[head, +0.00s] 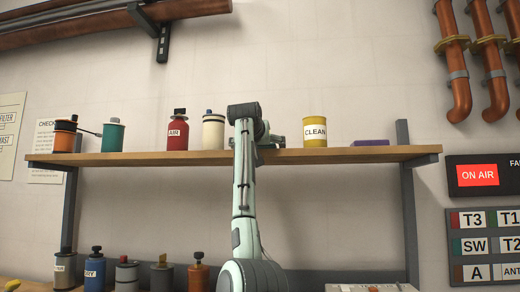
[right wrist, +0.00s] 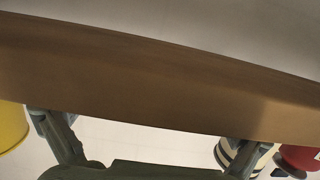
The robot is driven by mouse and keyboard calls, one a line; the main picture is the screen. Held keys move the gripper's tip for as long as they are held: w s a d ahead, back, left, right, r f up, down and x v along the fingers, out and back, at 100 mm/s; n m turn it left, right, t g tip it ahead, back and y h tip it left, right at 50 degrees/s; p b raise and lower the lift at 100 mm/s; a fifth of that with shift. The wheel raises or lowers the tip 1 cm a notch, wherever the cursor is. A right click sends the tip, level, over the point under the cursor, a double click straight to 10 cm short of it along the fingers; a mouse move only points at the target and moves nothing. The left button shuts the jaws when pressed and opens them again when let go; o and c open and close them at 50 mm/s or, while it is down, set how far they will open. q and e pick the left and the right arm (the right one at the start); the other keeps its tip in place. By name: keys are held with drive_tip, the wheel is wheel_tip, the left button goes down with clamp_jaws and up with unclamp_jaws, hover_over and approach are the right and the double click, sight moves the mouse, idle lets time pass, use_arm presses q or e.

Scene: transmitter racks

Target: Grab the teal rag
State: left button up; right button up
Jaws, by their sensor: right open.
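I cannot make out a teal rag in either view; the stretch of shelf behind my arm is partly hidden. My right gripper (head: 264,142) is at the shelf in the head view, between the white canister and the yellow tin, mostly hidden by its own wrist. In the right wrist view, my right gripper (right wrist: 153,132) has its fingers spread wide with nothing seen between them. My left gripper is not in view.
The wooden shelf (head: 330,154) holds a yellow CLEAN tin (head: 315,132), a purple flat item (head: 371,143), a white canister (head: 213,132), a red AIR bottle (head: 178,134) and a teal can (head: 112,136). Several bottles stand below. The brown shelf edge (right wrist: 150,80) fills the wrist view.

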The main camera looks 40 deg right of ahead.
drive_tip(key=c, duration=0.9)
drive_tip(key=shift+o, duration=0.2)
drive_tip(key=shift+r, duration=0.1)
